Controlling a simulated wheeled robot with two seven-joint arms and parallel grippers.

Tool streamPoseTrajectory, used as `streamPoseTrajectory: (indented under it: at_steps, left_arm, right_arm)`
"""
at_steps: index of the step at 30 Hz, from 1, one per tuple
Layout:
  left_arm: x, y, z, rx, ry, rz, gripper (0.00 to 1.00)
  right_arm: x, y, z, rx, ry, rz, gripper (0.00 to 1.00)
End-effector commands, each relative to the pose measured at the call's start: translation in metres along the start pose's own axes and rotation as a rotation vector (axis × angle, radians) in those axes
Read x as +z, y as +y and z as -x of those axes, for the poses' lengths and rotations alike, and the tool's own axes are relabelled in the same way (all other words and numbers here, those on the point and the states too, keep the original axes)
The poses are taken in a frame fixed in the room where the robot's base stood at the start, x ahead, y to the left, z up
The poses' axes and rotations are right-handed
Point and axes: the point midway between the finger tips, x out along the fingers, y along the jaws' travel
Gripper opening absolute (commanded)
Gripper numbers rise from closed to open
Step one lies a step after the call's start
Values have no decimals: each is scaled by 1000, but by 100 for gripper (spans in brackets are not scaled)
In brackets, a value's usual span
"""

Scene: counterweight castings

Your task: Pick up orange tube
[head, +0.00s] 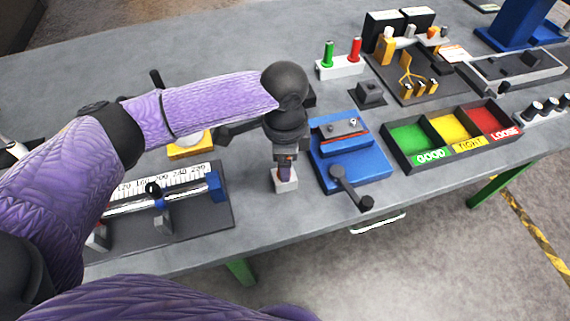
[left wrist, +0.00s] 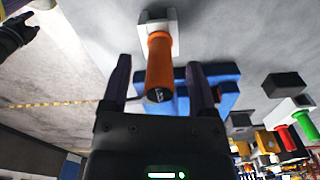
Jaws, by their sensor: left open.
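The orange tube (left wrist: 160,65) stands in a small white holder (left wrist: 158,22) in the left wrist view, which shows the scene upside down. My left gripper (left wrist: 161,83) is open, with one finger on each side of the tube. Gaps show between the tube and both fingers. In the head view, my left gripper (head: 285,172) points down over the white holder (head: 286,183).
A blue vise-like fixture (head: 345,150) with a crank handle stands close right of the holder. A scale fixture (head: 160,205) is to the left. Green (head: 328,52) and red (head: 355,48) tubes stand behind. A sorting tray (head: 392,155) is right. The table's front edge is near.

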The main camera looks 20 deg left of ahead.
Motion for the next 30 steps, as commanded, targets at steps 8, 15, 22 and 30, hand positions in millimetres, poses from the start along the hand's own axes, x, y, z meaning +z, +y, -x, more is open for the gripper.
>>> streamPoseTrajectory:
  at_steps: [8, 15, 22, 30]
  left_arm:
    - [1, 0, -15, -1, 0, -1, 75]
    - [1, 0, -15, -1, 0, 0, 35]
    - [1, 0, -15, -1, 0, 0, 0]
    - [0, 0, -4, -3, 2, 1, 0]
  right_arm:
    - [-4, 0, -4, 0, 10, 2, 61]
    - [-4, 2, -4, 3, 12, 4, 61]
    - [-4, 3, -4, 4, 12, 3, 61]
    - [-5, 3, 0, 5, 12, 2, 61]
